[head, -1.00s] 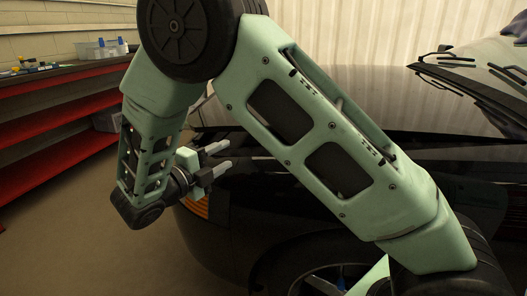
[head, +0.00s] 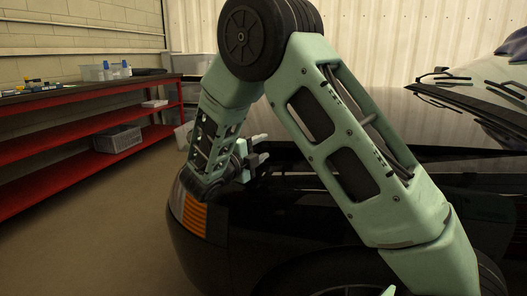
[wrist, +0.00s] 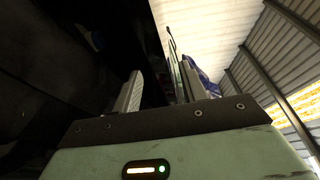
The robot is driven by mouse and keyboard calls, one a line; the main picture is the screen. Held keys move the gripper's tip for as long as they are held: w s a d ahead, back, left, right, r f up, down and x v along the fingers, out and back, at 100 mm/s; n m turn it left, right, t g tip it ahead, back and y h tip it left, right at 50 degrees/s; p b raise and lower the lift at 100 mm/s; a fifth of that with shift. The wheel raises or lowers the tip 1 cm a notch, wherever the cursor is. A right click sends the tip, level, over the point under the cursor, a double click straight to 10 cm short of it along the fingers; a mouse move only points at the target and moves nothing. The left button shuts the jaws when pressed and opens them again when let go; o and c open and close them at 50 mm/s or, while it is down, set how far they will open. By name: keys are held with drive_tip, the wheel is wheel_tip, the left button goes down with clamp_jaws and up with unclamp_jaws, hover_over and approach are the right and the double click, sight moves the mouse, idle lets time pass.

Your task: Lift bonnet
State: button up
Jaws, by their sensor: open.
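The black car's bonnet (head: 420,125) is a glossy dark panel behind my arm in the head view. A dark gap shows under its near side edge; its front edge is partly hidden by my arm. My gripper (head: 260,152) is by the front corner of the car, near the bonnet's front edge, its fingers pointing right. In the wrist view my gripper (wrist: 160,92) has its two fingers apart with no object clearly held. A dark panel lies behind the fingers there; I cannot tell whether they touch the bonnet.
The car's orange corner lamp (head: 194,216) is just below my gripper. A red-shelved workbench (head: 75,150) with a grey crate (head: 117,138) stands at the left wall. The floor (head: 90,240) between bench and car is clear.

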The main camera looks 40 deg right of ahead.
drive_tip(key=shift+x, duration=0.85)
